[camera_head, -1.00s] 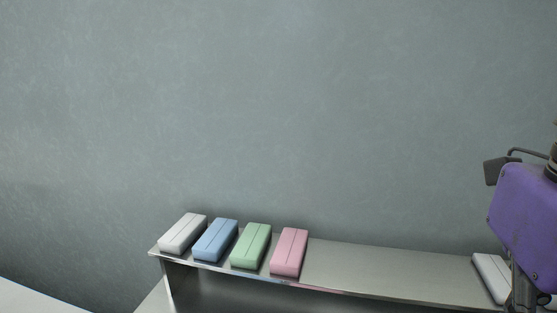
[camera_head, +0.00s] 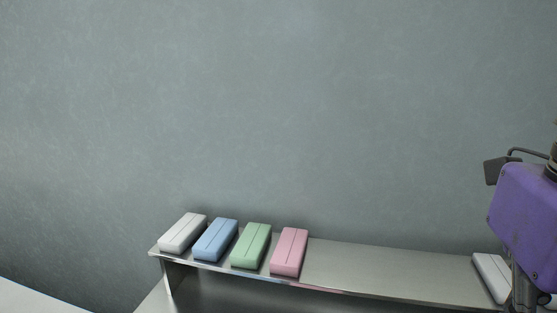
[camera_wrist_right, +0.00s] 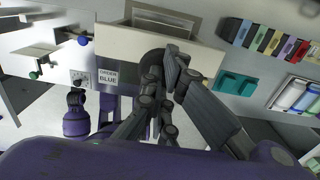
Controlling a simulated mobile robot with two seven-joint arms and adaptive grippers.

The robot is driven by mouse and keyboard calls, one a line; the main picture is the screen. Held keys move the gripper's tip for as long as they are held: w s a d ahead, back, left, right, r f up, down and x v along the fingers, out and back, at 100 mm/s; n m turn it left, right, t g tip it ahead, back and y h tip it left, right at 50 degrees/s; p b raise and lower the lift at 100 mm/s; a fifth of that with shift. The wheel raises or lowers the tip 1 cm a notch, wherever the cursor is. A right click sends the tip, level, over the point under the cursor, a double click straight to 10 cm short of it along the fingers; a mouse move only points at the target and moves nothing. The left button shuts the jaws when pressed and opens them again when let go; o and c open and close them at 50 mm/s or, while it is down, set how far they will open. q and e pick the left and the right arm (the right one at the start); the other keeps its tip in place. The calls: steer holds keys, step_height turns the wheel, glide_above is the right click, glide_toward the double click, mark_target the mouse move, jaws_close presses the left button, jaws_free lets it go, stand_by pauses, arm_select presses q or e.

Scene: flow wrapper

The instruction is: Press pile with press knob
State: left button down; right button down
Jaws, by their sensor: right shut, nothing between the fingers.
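In the right wrist view my right gripper (camera_wrist_right: 172,82) is shut and empty, with its dark fingers in front of a pale machine panel (camera_wrist_right: 205,57). A dark round part behind the fingers is partly hidden. A blue knob (camera_wrist_right: 83,40) and a green knob (camera_wrist_right: 33,75) stick out at the left on pale fittings. I cannot tell which knob is the press knob, and no pile is clearly identifiable. In the head view the right gripper (camera_head: 518,288) is partly cut off at the lower right. My left gripper is in neither view.
White (camera_head: 183,233), blue (camera_head: 215,240), green (camera_head: 251,246) and pink (camera_head: 289,252) packs lie on a metal shelf (camera_head: 370,270). Another white pack (camera_head: 491,277) is at its right.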

steer(key=shift+s+f, duration=0.2)
steer(key=shift+f, duration=0.05)
